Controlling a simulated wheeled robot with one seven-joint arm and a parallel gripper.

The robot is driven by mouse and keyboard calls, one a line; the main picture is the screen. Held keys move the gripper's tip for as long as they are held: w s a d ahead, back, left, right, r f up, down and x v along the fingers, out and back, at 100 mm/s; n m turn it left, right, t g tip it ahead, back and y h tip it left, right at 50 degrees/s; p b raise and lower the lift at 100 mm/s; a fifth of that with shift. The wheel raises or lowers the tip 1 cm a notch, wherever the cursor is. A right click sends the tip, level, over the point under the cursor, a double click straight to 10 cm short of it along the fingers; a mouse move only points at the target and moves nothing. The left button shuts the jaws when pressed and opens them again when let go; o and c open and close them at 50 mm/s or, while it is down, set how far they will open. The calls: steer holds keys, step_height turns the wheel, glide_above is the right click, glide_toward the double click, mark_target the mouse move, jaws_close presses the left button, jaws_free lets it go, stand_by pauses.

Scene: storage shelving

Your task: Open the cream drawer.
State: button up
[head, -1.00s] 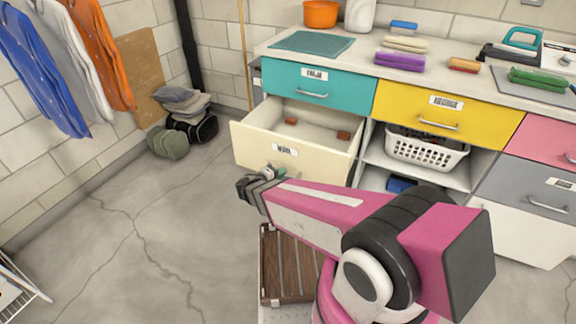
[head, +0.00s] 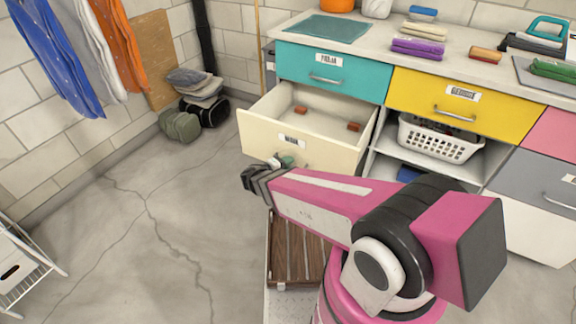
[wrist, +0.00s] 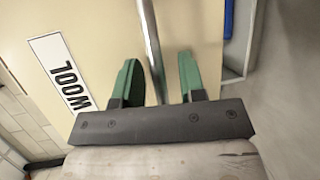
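The cream drawer (head: 262,134) is pulled out below the teal drawer, with its interior exposed from above. Its front also shows in the wrist view (wrist: 100,25), with a WOOL label (wrist: 60,72). My gripper (head: 281,163) is at the drawer front, below the label. In the wrist view, the green fingers of my gripper (wrist: 160,75) stand apart on either side of the metal bar handle (wrist: 151,45). A gap shows between the handle and the right finger; contact with the left finger is unclear. In the head view the handle is mostly hidden by my gripper.
Two small reddish-brown blocks (head: 301,110) (head: 353,127) lie in the drawer. The teal drawer (head: 350,78) and yellow drawer (head: 420,95) are closed. A white basket (head: 440,148) sits on the shelf at right.

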steer(key=shift+a, duration=0.1)
steer(key=v, duration=1)
steer(key=shift+s+a, duration=0.2)
steer(key=shift+s, duration=0.05)
steer(key=shift+r, duration=0.15)
